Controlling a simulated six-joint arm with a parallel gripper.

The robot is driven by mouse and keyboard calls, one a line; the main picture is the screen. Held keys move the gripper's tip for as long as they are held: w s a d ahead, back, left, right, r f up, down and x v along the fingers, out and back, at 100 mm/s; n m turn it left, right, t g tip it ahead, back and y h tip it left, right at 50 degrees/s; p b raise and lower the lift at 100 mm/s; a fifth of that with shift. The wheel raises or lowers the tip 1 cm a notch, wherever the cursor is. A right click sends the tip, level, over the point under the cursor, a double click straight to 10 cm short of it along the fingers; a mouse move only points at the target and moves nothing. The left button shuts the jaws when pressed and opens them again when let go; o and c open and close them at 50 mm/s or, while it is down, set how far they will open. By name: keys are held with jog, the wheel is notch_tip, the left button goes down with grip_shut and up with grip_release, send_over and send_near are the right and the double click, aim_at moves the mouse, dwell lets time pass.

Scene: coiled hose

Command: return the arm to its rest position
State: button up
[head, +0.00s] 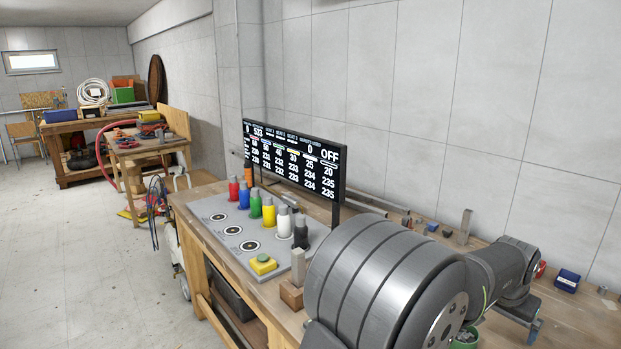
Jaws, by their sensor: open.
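My arm fills the lower right of the head view, with a large grey ribbed link in front and a darker joint behind it, over the workbench (572,316). I cannot make out my gripper; the end of the arm is hidden or out of the picture. Nothing is seen held.
A grey board (215,212) on the bench bears several coloured cylinders and a yellow button (263,264). A black display (290,160) stands behind it. A coiled white hose (92,92) lies far left.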

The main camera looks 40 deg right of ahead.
jog(key=w+d+f, duration=0.3)
jog(key=w+f, duration=0.4)
jog(key=w, duration=0.1)
jog(key=shift+w+d+f, duration=0.2)
jog(key=shift+d, duration=0.1)
dwell(0.3)
jog(key=w+a+r+g+y, duration=0.2)
jog(key=w+a+r+g, duration=0.2)
jog(key=w+r, duration=0.45)
jog(key=shift+n, duration=0.3)
jog(key=x, duration=0.3)
jog(key=s+x, duration=0.1)
jog(key=x, duration=0.2)
jog(key=s+x, duration=0.1)
jog(key=x, duration=0.2)
jog(key=shift+d+r, duration=0.25)
jog(key=shift+r, duration=0.1)
